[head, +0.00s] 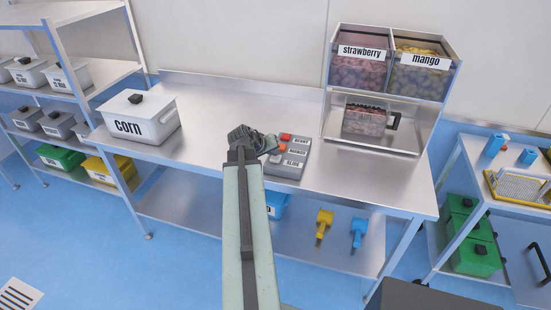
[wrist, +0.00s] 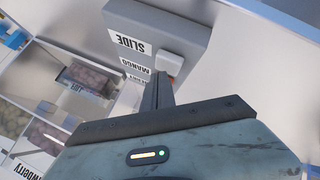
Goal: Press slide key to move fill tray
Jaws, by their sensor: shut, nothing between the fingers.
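The grey key panel (head: 288,167) lies on the steel table, with a red berry key, an orange mango key and a pale slide key. My gripper (head: 273,147) hovers at the panel's left side, its fingers shut and empty. In the wrist view the shut fingertips (wrist: 161,75) are close to the pale key (wrist: 169,62) beside the SLIDE label; contact cannot be told. The fill tray (head: 365,121), clear with pink pieces inside, stands in the bay under the dispensers. It also shows in the wrist view (wrist: 88,77).
Strawberry (head: 358,70) and mango (head: 421,75) bins sit above the bay. A white corn container (head: 138,119) stands at the table's left. Bare steel lies between it and my gripper. A yellow tool (head: 324,219) and a blue tool (head: 358,230) are on the lower shelf.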

